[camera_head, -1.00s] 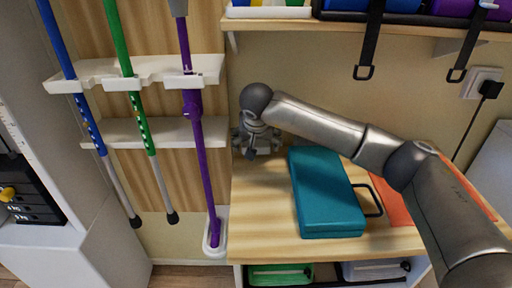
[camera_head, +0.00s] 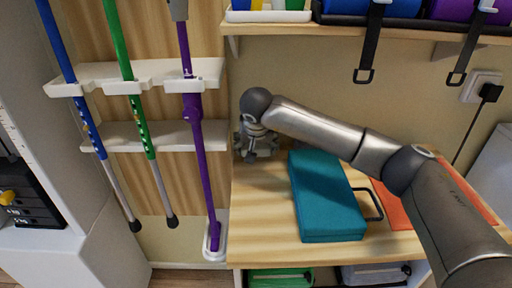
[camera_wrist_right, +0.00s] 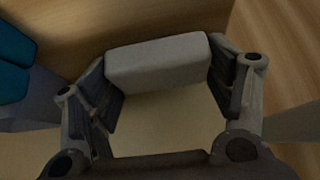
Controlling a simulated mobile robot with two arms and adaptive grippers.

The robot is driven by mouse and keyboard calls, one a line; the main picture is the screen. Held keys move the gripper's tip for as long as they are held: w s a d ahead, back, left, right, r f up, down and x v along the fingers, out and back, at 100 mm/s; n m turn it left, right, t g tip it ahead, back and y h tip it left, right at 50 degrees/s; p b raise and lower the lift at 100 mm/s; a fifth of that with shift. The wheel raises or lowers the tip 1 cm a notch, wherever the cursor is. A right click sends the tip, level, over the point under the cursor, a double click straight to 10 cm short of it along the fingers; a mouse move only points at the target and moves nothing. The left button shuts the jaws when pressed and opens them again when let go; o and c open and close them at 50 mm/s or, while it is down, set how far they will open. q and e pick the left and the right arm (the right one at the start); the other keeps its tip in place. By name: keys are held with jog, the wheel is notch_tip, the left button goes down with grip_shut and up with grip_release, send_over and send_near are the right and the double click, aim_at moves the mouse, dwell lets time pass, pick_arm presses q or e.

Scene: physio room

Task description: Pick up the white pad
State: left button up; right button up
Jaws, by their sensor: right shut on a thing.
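The white pad (camera_wrist_right: 158,62) shows in the right wrist view as a pale grey-white block between the two fingers. My right gripper (camera_wrist_right: 165,85) is shut on it, with a finger against each end. In the head view my right gripper (camera_head: 256,146) is at the back left of the wooden bench top (camera_head: 262,215), close to the wall. The pad cannot be made out clearly there. Whether the pad touches the bench is hard to tell. My left gripper is not in view.
A teal case (camera_head: 325,195) with a dark handle lies right of the gripper, beside an orange flat item (camera_head: 398,208) under my arm. A shelf (camera_head: 390,30) with hanging straps is above. Poles, including a purple one (camera_head: 200,150), stand left. The bench's front left is clear.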

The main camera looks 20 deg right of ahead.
jog(key=r, duration=0.3)
jog(key=shift+s+a+r, duration=0.2)
jog(key=shift+s+r, duration=0.05)
jog(key=shift+r, duration=0.1)
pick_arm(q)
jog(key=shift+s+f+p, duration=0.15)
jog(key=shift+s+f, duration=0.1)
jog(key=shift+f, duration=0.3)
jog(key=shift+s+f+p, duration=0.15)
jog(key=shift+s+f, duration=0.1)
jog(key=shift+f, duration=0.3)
pick_arm(e)
jog(key=s+a+r, duration=0.7)
jog(key=s+r, duration=0.1)
jog(key=s, duration=0.3)
jog(key=shift+a+r, duration=0.2)
jog(key=shift+r, duration=0.2)
